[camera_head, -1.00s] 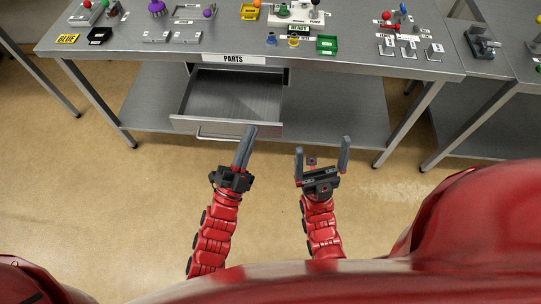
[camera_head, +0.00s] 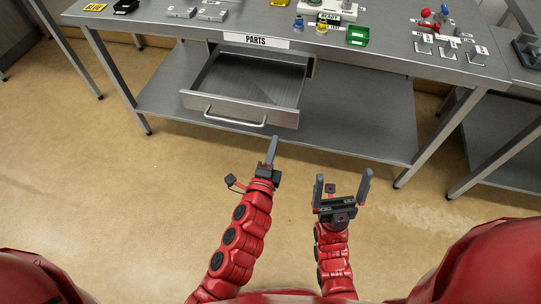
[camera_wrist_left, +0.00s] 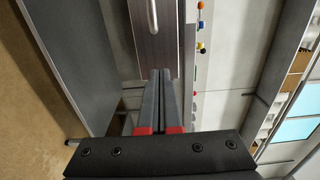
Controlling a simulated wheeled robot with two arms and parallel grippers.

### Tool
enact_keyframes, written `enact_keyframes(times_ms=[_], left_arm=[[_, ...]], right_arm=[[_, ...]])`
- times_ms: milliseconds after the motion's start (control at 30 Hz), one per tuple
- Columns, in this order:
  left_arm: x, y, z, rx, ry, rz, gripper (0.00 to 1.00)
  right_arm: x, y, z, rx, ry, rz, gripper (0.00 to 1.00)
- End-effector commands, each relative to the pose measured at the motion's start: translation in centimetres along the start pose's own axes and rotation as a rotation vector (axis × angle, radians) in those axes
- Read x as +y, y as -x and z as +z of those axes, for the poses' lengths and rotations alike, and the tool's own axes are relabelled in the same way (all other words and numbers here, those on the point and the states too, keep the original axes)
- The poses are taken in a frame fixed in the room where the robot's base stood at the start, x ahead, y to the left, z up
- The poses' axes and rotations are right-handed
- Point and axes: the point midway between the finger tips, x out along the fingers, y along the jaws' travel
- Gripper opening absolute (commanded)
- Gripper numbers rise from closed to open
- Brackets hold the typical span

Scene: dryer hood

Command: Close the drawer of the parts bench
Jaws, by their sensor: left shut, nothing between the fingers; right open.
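The drawer (camera_head: 240,110) of the parts bench (camera_head: 372,48) is pulled out and looks empty, with a curved bar handle (camera_head: 235,119) on its front. My left gripper (camera_head: 272,148) is shut and empty, just in front of the right end of the drawer front and below it in the picture. In the left wrist view its shut fingers (camera_wrist_left: 160,95) point at the drawer front (camera_wrist_left: 157,45), with the handle (camera_wrist_left: 152,15) beyond; I cannot tell whether they touch it. My right gripper (camera_head: 343,184) is open and empty, further right and away from the drawer.
A PARTS label (camera_head: 256,40) marks the bench edge above the drawer. A lower shelf (camera_head: 360,125) runs under the bench between its legs. A green bin (camera_head: 358,36) and several small parts stand on top. The floor (camera_head: 100,210) in front is clear.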

Motion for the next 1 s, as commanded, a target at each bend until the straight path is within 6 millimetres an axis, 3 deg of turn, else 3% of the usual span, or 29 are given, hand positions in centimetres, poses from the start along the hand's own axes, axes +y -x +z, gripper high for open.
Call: enact_keyframes(times_ms=[200, 400, 1000], left_arm=[[-0.2, -4.4, 0.0, -0.001, 0.000, -0.003, 0.00], [-0.1, -6.6, -0.1, 0.002, 0.001, -0.004, 0.00], [-0.1, -7.6, -0.1, 0.002, 0.000, -0.004, 0.00]], right_arm=[[0.0, -0.3, 0.0, 0.000, 0.000, 0.000, 1.00], [0.0, -0.3, 0.0, 0.000, 0.000, 0.000, 1.00], [0.0, -0.1, 0.0, 0.000, 0.000, 0.000, 1.00]])
